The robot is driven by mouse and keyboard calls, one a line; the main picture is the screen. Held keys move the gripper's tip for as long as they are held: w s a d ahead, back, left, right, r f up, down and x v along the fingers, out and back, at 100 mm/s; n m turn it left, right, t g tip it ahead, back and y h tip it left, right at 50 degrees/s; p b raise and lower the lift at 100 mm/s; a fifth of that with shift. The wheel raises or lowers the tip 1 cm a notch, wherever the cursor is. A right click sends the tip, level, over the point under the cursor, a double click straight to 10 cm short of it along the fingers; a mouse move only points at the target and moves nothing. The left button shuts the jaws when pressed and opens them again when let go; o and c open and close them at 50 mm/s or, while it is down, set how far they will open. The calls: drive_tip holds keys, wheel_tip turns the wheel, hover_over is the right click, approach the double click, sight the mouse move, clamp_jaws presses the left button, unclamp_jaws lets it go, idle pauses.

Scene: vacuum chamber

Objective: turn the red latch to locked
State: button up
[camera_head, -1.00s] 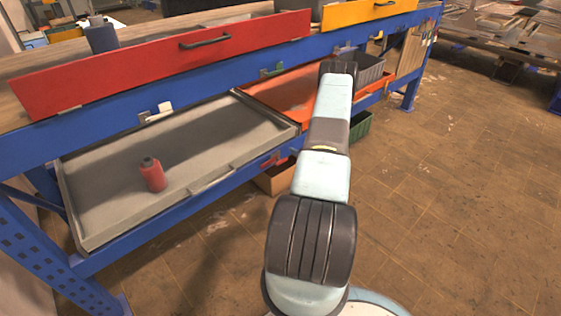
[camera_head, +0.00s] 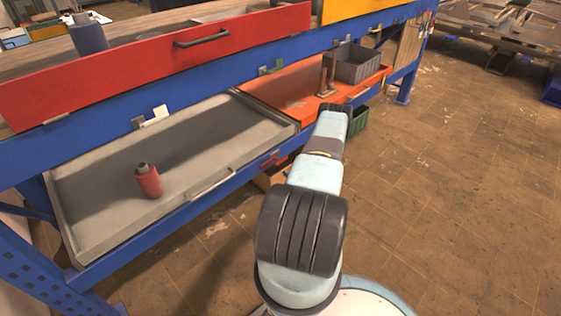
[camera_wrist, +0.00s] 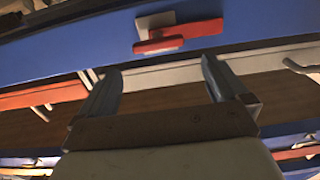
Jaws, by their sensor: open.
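The red latch (camera_wrist: 178,37) shows near the top of the wrist view, on a light grey plate fixed to a blue beam. Its bar lies nearly level in that view, tilted slightly. In the head view the red latch (camera_head: 271,160) is small, on the lower blue beam near the right front corner of the grey drawer. My gripper (camera_wrist: 161,74) is open and empty, its two fingers apart in the wrist view. The latch appears beyond the fingertips, roughly centred between them, with no visible contact. My arm hides the gripper in the head view.
A grey drawer (camera_head: 100,232) holds a red bottle (camera_head: 148,181). An orange drawer (camera_head: 290,92) and a grey bin (camera_head: 357,65) lie right of it. A red drawer front (camera_head: 120,72) with a black handle is above. The floor (camera_head: 450,190) at right is clear.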

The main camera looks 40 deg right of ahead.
sight(283, 161)
drive_tip(key=w, duration=0.9)
drive_tip(key=shift+w+a, duration=0.25)
drive_tip(key=c, duration=1.2)
